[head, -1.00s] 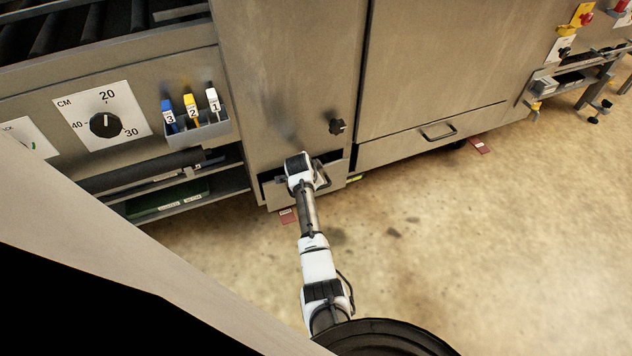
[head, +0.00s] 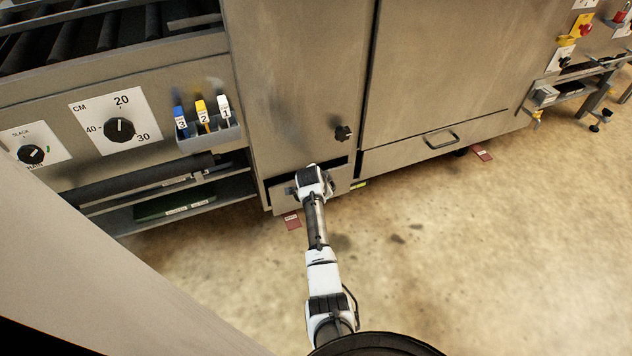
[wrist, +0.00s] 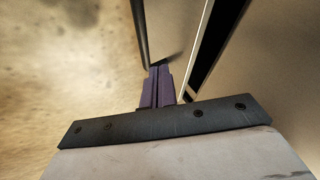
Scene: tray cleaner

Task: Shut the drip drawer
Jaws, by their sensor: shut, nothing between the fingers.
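The drip drawer (head: 340,184) is the small low drawer under the narrow cabinet door. A dark gap shows above its front, so it looks slightly open. My gripper (head: 308,172) is at the middle of this front and hides part of it, including most of its handle. In the wrist view my gripper (wrist: 159,68) is shut and empty, its purple fingers together. Their tips are beside the dark handle bar (wrist: 139,30) and close to the drawer front (wrist: 180,32). I cannot tell whether they touch. The dark gap lies to the right of the front's pale edge.
A wider drawer with a handle (head: 440,138) is to the right, apparently flush. A black knob (head: 343,133) sticks out above the drip drawer. Shelves (head: 190,203) and a tag holder (head: 208,134) are at left. Red floor plates (head: 292,220) lie near the base. Open floor is at right.

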